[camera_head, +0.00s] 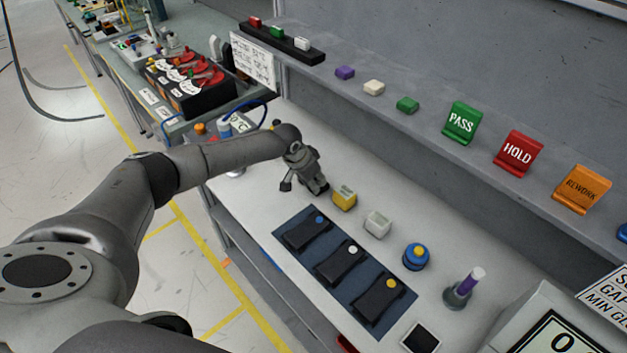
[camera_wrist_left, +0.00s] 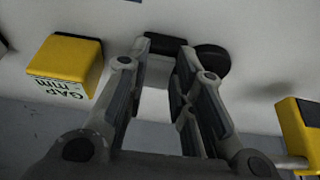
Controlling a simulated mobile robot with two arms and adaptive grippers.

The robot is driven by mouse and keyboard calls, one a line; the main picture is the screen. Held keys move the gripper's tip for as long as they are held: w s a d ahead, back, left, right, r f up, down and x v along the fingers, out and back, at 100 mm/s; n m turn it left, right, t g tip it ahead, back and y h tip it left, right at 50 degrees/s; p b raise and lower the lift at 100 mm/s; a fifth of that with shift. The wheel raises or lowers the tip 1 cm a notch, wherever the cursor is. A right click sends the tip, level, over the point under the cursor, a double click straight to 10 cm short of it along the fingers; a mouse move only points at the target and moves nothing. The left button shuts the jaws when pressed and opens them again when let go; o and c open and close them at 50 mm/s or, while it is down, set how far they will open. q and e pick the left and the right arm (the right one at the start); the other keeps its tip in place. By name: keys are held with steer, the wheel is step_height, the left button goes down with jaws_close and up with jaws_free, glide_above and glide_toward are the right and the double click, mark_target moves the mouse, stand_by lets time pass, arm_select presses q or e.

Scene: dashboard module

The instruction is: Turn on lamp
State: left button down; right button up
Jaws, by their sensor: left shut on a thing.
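My left gripper (camera_head: 305,182) is low over the far left end of the white bench (camera_head: 262,184), beside a yellow block (camera_head: 344,197). In the left wrist view the fingers (camera_wrist_left: 183,50) reach toward a dark rounded part (camera_wrist_left: 211,59) by the right fingertip. My right gripper is not in view.
A dark blue mat (camera_head: 283,228) with several black switch-like pieces lies in front. A grey shelf (camera_head: 420,121) runs behind.

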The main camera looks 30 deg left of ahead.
arm_select(q)
steer(key=shift+w+d+g+y+b, duration=0.1)
steer(key=shift+w+g+y+b, duration=0.2)
steer(key=shift+g+b, duration=0.55)
steer(key=g+b, duration=0.1)
steer(key=b, duration=0.1)
steer(key=shift+w+d+g+y+b, duration=0.1)
steer(key=shift+w+g+y+b, duration=0.15)
steer(key=shift+g+y+b, duration=0.1)
steer(key=shift+r+g+b, duration=0.15)
steer(key=shift+g+b, duration=0.25)
steer(key=shift+r, duration=0.1)
steer(key=c, duration=1.2)
jaws_free()
steer(key=shift+c, duration=0.2)
steer(key=shift+r, duration=0.1)
